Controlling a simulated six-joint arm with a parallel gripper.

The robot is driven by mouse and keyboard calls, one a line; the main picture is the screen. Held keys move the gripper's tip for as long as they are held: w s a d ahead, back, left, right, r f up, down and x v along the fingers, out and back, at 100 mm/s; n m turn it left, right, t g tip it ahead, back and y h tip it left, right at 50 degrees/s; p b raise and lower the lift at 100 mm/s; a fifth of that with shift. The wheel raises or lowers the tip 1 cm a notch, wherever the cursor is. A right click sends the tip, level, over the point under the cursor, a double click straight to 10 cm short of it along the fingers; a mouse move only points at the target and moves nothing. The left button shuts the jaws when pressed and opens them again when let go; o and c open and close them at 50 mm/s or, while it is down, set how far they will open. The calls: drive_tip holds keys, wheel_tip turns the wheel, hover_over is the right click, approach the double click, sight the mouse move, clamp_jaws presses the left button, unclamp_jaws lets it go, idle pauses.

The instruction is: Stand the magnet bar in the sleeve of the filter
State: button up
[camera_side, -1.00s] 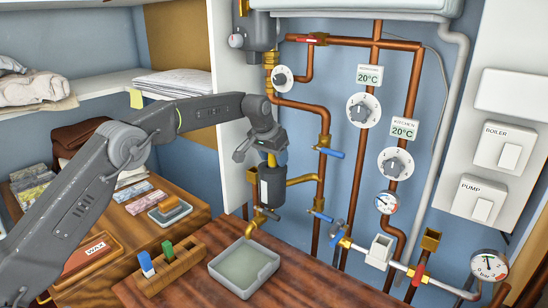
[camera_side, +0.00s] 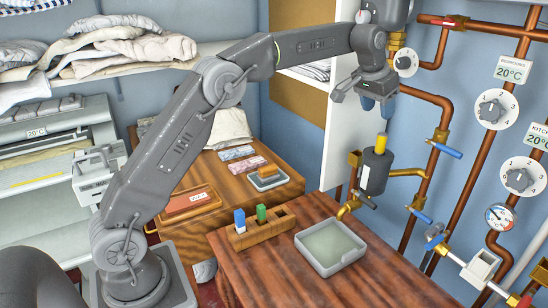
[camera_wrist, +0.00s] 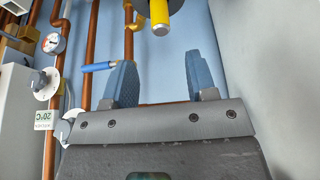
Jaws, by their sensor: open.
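The filter (camera_side: 375,173) is a dark grey cylinder on the brass pipework, upright beside the cabinet's edge. A yellow bar (camera_side: 381,143), which looks like the magnet bar, stands upright out of its top; its lower part is hidden. In the wrist view the yellow bar (camera_wrist: 160,17) is at the top edge, beyond the fingertips, with a dark part of the filter around it. My gripper (camera_side: 377,107) is open and empty, above the yellow bar and apart from it. Its two blue fingers also show in the wrist view (camera_wrist: 160,75), with nothing between them.
A wooden block (camera_side: 262,232) with a blue and a green piece stands on the table, beside a shallow grey tray (camera_side: 330,265). Copper pipes (camera_side: 422,175), a blue-handled valve (camera_side: 446,150) and dials crowd the right of the filter. The cabinet panel (camera_side: 342,120) is close on its left.

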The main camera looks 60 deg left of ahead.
drive_tip(key=s+d+r, duration=0.1)
drive_tip(key=s+r, duration=0.2)
drive_tip(key=s, duration=0.7)
drive_tip(key=s+d+r, duration=0.2)
drive_tip(key=s, duration=0.8)
drive_tip(key=s+f, duration=0.5)
drive_tip(key=s, duration=0.5)
drive_tip(key=s+f+t, duration=0.1)
drive_tip(key=s+f, duration=0.4)
drive_tip(key=s, duration=0.5)
drive_tip(key=shift+s+d+f, duration=0.15)
drive_tip(key=shift+s+d, duration=0.1)
drive_tip(key=shift+d, duration=0.2)
